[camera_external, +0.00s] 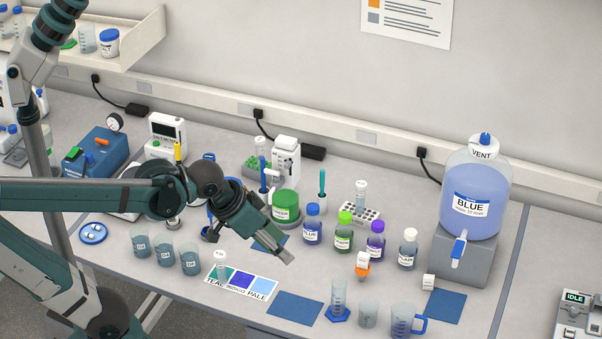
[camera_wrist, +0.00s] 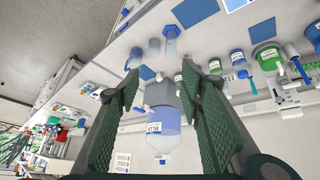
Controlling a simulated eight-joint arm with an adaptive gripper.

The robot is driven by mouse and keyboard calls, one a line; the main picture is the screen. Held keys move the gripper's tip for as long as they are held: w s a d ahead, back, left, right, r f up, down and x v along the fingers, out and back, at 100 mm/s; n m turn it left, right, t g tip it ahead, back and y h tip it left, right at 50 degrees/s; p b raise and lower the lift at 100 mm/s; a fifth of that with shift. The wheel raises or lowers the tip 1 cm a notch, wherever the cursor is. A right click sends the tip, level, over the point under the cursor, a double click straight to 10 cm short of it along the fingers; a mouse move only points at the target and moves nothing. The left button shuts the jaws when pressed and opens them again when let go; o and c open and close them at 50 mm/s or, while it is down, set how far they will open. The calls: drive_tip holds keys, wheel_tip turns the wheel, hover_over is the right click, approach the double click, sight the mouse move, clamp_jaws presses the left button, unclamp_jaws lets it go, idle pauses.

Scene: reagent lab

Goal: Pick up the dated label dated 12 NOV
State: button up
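No label reading 12 NOV can be made out. A small white label-like block (camera_external: 429,282) stands beside a blue mat at the front right in the external view; its print is too small to read. Another small white tag (camera_external: 363,259) tops an orange-based item, also unreadable. My gripper (camera_external: 287,256) hangs above the bench, behind and right of the colour card. In the wrist view my gripper (camera_wrist: 160,82) has its two green pads wide apart with nothing held between them. Neither small white item can be picked out there.
Reagent bottles, including a blue-labelled one (camera_external: 312,224), stand right of my gripper. A large blue carboy (camera_external: 474,190) sits on a grey stand (camera_external: 466,258). Beakers (camera_external: 190,260) stand left, and cylinders and a blue jug (camera_external: 403,322) in front. A blue mat (camera_external: 295,307) is bare.

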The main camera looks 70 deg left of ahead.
drive_tip(key=w+r+n+g, duration=0.1)
drive_tip(key=w+n, duration=0.1)
drive_tip(key=w, duration=1.1)
drive_tip(key=n+g+b, duration=0.2)
drive_tip(key=n+g, duration=0.2)
drive_tip(key=n, duration=0.3)
hover_over(429, 276)
drive_tip(key=s, duration=0.1)
drive_tip(key=shift+h, duration=0.3)
drive_tip(key=f, duration=2.5)
drive_tip(key=shift+s+a+f, duration=0.15)
drive_tip(key=shift+a, duration=0.05)
drive_tip(key=shift+w+f+g, duration=0.3)
drive_tip(key=shift+f, duration=0.25)
drive_tip(key=shift+w+f, duration=0.1)
drive_tip(key=shift+f, duration=1.2)
drive_tip(key=shift+d, duration=0.1)
